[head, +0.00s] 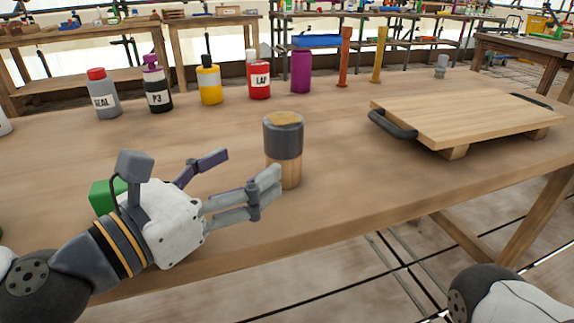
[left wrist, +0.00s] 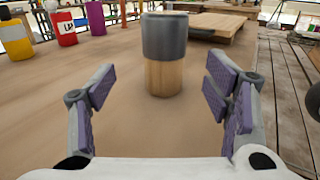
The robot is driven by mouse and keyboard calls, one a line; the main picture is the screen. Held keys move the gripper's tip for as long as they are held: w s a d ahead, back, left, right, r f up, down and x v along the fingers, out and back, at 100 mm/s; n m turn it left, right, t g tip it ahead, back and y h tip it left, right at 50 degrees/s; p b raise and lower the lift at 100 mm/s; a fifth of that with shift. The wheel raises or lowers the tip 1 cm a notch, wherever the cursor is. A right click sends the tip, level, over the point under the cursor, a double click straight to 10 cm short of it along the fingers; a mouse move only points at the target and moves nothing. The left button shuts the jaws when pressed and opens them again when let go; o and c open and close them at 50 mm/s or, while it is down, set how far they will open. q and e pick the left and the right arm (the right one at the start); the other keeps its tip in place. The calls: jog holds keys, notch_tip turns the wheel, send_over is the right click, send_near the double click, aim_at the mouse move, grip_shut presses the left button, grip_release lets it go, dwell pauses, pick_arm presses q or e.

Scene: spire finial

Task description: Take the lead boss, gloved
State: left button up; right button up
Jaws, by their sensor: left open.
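The lead boss, a dark grey cylinder (head: 283,138) with a tan top, sits upright on a wooden lower part (head: 287,175) near the table's front edge. In the left wrist view the grey cylinder (left wrist: 165,38) and its wooden lower part (left wrist: 164,77) stand ahead, between the lines of the two fingers. My left gripper (head: 250,170) is open and empty. Its purple-padded fingers are spread, with one fingertip overlapping the wooden part in the head view. I cannot tell whether it touches. My right gripper is out of view. No glove is clearly visible.
A wooden board with dark handles (head: 465,115) stands on the table (head: 345,190) at right. Bottles, including a red one labelled LAP (head: 259,82), line the back. A green block (head: 103,195) is behind my left wrist. The table between cylinder and board is clear.

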aim_at(270, 153)
pick_arm(q)
jog(key=x, duration=0.8)
jog(key=shift+d+r+p, duration=0.1)
jog(key=shift+d+p, duration=0.25)
jog(key=shift+d, duration=0.05)
jog(key=shift+c, duration=0.6)
jog(key=c, duration=1.2)
